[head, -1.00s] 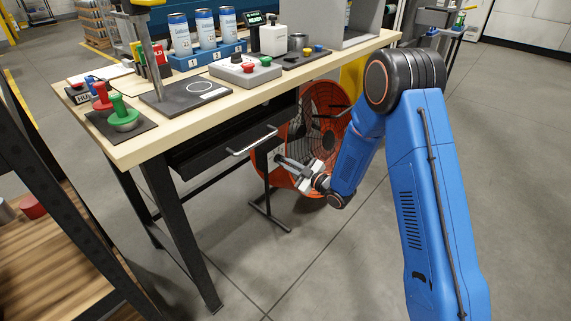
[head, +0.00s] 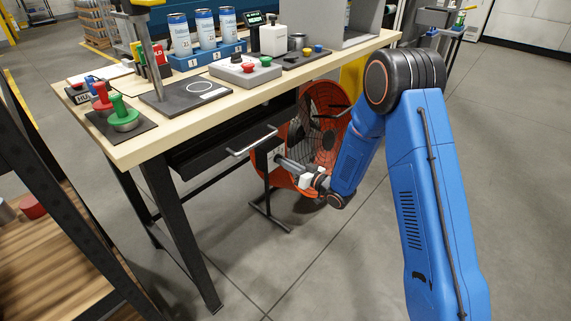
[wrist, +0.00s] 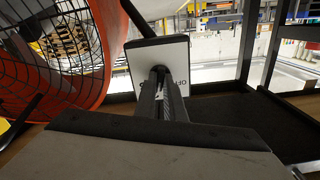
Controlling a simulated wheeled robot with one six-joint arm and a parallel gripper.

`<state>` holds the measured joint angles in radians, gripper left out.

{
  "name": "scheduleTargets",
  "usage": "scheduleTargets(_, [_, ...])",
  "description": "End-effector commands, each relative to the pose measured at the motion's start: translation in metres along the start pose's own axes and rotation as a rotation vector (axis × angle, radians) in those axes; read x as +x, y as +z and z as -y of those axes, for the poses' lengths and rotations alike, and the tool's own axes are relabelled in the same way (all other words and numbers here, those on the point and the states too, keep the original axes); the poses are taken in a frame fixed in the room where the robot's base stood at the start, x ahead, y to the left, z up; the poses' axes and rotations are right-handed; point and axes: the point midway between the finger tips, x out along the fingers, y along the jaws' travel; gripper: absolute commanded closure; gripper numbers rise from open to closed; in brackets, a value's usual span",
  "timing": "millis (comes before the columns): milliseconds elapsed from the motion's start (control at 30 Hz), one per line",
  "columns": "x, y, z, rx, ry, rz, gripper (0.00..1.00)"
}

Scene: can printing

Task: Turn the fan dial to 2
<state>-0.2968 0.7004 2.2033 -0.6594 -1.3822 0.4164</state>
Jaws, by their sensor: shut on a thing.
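The orange fan (head: 330,150) stands on the floor beneath the bench, and its rim and black grille fill the left of the wrist view (wrist: 82,80). A white dial plate (wrist: 178,55) with partly covered sideways lettering faces the wrist camera beside the rim. My gripper (wrist: 162,90) is shut in front of the middle of this plate, on the fan dial. The dial is mostly hidden between the fingers, so its setting cannot be read. In the head view my gripper (head: 285,163) reaches low to the fan's near side.
The bench (head: 215,118) stands above and left of the gripper, with a drawer handle (head: 252,140) jutting out close by. Cans (head: 204,28), a button box (head: 240,68) and stamps (head: 123,115) stand on it. Open floor (head: 340,265) lies in front.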

Motion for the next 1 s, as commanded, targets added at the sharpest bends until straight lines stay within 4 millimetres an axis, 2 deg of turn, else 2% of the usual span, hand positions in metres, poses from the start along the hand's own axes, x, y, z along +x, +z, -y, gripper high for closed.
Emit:
scheduleTargets(267, [-0.0013,0.0022,-0.0002,0.071,0.002,0.004,1.0])
scheduleTargets(700, [-0.0015,0.0024,-0.0002,0.08,0.002,0.005,1.0])
scheduleTargets(733, [-0.0015,0.0025,-0.0002,0.08,0.002,0.005,0.88])
scheduleTargets(800, [-0.0014,0.0022,-0.0002,0.08,0.002,0.004,0.72])
scheduleTargets(1000, [-0.0007,0.0012,-0.0001,0.079,0.001,0.002,0.72])
